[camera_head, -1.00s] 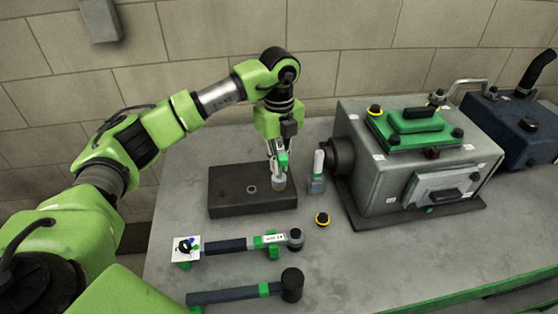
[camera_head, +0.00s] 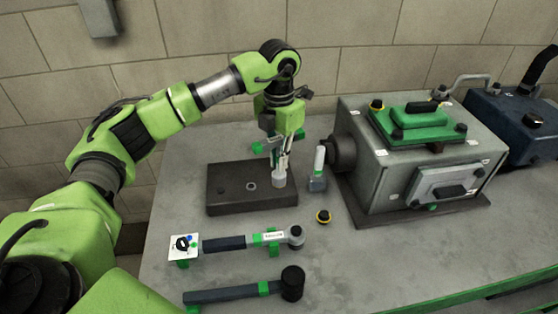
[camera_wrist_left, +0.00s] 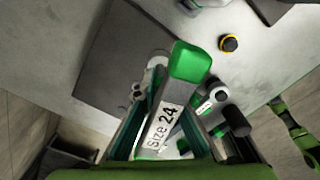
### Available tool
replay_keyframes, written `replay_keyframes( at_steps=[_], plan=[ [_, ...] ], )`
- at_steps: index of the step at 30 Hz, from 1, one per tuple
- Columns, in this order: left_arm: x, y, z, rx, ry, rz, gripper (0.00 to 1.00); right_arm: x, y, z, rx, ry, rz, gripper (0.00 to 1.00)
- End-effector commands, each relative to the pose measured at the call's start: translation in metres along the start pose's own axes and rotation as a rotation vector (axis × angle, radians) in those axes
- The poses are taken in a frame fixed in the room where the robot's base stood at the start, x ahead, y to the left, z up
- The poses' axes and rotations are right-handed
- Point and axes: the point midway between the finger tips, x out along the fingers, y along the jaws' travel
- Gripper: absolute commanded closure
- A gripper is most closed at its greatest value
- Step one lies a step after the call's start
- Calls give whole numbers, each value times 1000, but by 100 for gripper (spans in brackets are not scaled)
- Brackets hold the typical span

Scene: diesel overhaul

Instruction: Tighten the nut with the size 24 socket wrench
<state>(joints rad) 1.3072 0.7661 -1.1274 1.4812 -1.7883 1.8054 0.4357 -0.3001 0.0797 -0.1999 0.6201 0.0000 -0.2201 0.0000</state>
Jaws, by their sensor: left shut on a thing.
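My left gripper (camera_head: 280,155) is shut on the size 24 socket wrench, above the right part of a dark block (camera_head: 226,198) on the bench. The wrench's grey socket end (camera_head: 279,180) points down at the block's top. Its grey handle with the "Size 24" label and green tip (camera_wrist_left: 190,62) shows between the fingers in the left wrist view. A small metal ring or nut (camera_head: 251,186) shows on the block left of the socket. Whatever is under the socket is hidden, so I cannot tell whether it sits on a nut. My right gripper is not in view.
A grey engine housing (camera_head: 378,190) stands to the right, with a small upright tool (camera_head: 318,182) beside it. A yellow-black button (camera_head: 323,217), a torque wrench (camera_head: 225,244) and a hammer (camera_head: 225,296) lie in front. The bench front right is clear.

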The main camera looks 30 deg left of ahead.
Motion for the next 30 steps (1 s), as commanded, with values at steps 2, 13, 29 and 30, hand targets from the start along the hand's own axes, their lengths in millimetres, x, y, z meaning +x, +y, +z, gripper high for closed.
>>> replay_keyframes(
  at_steps=[2, 13, 29, 30],
  plan=[
    [1, 0, 0, 114, -1, 0, 100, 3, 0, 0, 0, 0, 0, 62],
    [2, 0, 0, 661, 1, 0, 100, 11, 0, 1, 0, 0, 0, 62],
    [2, 0, 0, 700, 3, -1, 100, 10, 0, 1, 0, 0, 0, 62],
    [2, 0, -1, 700, 3, -1, 100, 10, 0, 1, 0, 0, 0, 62]
  ],
)
